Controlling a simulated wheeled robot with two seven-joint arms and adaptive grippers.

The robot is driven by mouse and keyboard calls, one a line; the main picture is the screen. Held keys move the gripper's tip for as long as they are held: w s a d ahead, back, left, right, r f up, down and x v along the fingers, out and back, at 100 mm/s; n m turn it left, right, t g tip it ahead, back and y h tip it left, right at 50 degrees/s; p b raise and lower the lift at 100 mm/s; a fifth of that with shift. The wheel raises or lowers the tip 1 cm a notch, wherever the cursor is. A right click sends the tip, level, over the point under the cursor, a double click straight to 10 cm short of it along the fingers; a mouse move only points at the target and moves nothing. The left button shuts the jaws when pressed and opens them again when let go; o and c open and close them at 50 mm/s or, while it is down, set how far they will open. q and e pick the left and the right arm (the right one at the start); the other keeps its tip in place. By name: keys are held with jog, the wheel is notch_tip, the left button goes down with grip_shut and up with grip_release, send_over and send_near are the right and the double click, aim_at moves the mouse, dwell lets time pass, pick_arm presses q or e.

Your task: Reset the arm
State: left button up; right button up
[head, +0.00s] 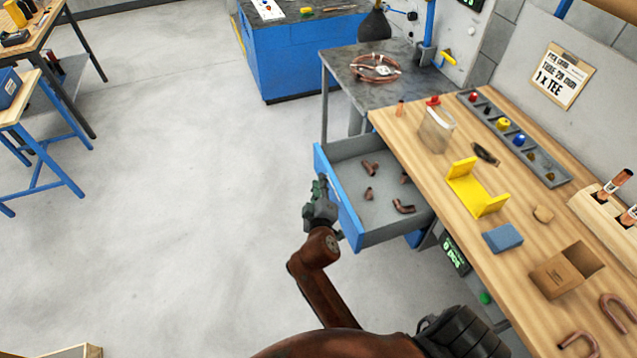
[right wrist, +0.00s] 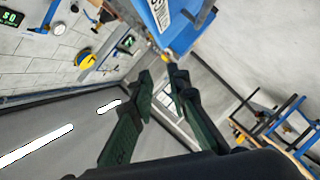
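My right gripper (head: 318,188) is in the head view, just left of the blue front of an open drawer (head: 338,195). Whether it touches the drawer cannot be told. In the right wrist view its two dark green fingers (right wrist: 160,73) stand a little apart, with nothing between them. My rust-brown right arm (head: 322,285) reaches up from the bottom of the head view. My left gripper is not in view.
The drawer holds several copper fittings (head: 404,207). The wooden bench (head: 465,225) carries a yellow holder (head: 466,190), a blue block (head: 502,238) and a cardboard box (head: 556,280). Grey floor (head: 190,180) is clear at left.

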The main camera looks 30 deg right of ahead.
jog(key=shift+f, duration=0.1)
